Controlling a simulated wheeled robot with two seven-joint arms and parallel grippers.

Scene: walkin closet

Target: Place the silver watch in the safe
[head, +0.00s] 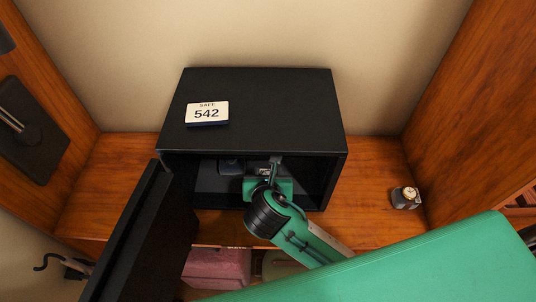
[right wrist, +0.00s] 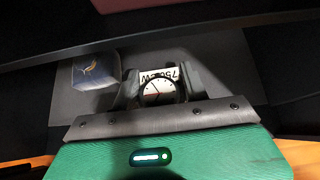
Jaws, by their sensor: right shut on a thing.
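The black safe (head: 258,90) stands on the wooden shelf with its door (head: 135,235) swung open to the left. My right gripper (head: 273,168) reaches through the front opening into the safe. In the right wrist view my right gripper (right wrist: 158,90) is shut on a watch with a round white dial (right wrist: 157,93), taken as the silver watch; its band is mostly hidden by the fingers. A white lettered strip shows just behind the dial. The gap between watch and safe floor cannot be told. My left gripper is not in view.
A dark blue block (right wrist: 96,69) with a printed mark sits inside the safe, left of the gripper. Another watch on a grey stand (head: 405,197) is on the shelf at right. A pink box (head: 217,268) lies below.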

